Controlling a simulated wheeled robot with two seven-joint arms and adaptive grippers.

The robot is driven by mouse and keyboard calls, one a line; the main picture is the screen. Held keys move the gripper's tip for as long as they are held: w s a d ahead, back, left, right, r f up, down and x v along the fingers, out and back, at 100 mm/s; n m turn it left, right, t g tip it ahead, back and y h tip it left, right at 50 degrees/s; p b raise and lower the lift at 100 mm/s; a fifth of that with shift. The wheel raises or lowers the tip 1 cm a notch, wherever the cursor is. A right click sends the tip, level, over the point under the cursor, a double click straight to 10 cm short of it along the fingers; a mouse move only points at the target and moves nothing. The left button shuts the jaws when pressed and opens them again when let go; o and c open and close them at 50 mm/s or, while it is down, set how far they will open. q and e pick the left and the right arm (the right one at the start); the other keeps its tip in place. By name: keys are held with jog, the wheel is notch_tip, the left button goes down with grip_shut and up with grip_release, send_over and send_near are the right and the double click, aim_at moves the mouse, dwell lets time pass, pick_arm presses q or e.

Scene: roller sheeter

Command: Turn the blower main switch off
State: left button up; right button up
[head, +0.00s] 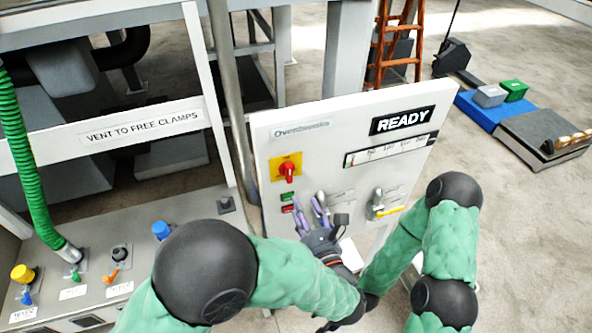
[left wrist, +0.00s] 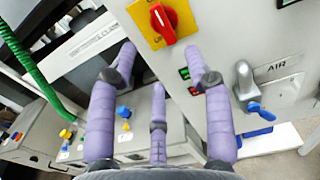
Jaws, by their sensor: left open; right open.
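The blower main switch is taken to be the red rotary knob (head: 287,169) on a yellow plate, on the upper left of the light grey control panel (head: 335,160). Its handle looks roughly upright in the head view. The knob also shows at the top of the left wrist view (left wrist: 161,25), tilted there. My left gripper (head: 310,203) is open and empty, below and slightly right of the knob. Its purple fingers (left wrist: 160,60) point toward the panel with the knob beyond them, apart from it as far as I can tell. My right arm shows at right; its gripper is not visible.
Green and red buttons (head: 287,203) sit below the knob, close to my left fingers. A READY display (head: 402,120) is at the panel's upper right. A valve with a yellow handle (head: 389,211) is lower right. A bench with coloured knobs (head: 90,275) stands left.

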aim_at(288, 175)
pick_arm(q)
jog(key=p+x, duration=0.1)
jog(key=x, duration=0.9)
jog(key=shift+w+a, duration=0.15)
jog(key=shift+w, duration=0.25)
grip_shut()
